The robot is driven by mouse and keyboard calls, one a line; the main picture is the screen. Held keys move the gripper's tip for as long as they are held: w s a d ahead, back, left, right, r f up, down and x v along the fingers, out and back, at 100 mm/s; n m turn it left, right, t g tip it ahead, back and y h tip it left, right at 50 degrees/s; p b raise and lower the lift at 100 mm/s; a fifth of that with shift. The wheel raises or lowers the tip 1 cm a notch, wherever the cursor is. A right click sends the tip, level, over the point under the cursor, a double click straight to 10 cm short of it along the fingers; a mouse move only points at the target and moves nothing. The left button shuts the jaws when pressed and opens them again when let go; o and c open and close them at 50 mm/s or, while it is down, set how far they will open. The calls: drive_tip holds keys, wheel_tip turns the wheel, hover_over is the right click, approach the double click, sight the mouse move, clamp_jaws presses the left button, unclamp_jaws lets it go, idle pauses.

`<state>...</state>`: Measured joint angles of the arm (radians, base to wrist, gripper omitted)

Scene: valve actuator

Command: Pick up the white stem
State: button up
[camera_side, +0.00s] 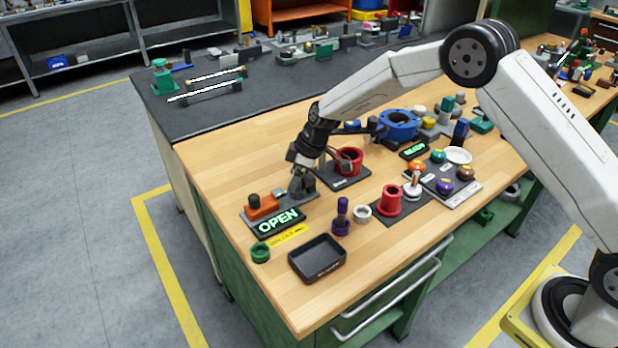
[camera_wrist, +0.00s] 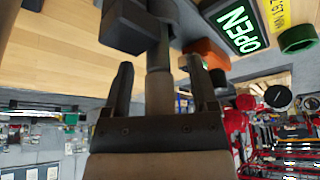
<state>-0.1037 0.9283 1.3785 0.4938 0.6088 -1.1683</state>
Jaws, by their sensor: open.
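My gripper (camera_side: 299,178) is low over the left part of the wooden bench, beside the lit OPEN sign (camera_side: 278,221). In the wrist view my gripper (camera_wrist: 159,68) is open. A pale grey-beige cylinder (camera_wrist: 159,92) lies between its fingers, with a visible gap on each side. It is shaded, so I cannot tell whether it is the white stem. It runs up to a darker section by a dark grey block (camera_wrist: 124,27). In the side view, a whitish upright piece (camera_side: 412,187) stands on the dark plate at right, clear of my gripper.
A black tray (camera_side: 317,258), green ring (camera_side: 261,252), purple post (camera_side: 341,218), white ring (camera_side: 362,214) and red flanged part (camera_side: 391,200) stand toward the front. A red cup (camera_side: 349,161) is just right of my gripper. An orange block (camera_side: 262,206) sits behind the sign.

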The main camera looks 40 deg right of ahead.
clamp_jaws()
idle(0.3)
drive_tip(key=shift+r, duration=0.15)
wheel_tip(320, 180, up, 18)
idle(0.8)
idle(0.4)
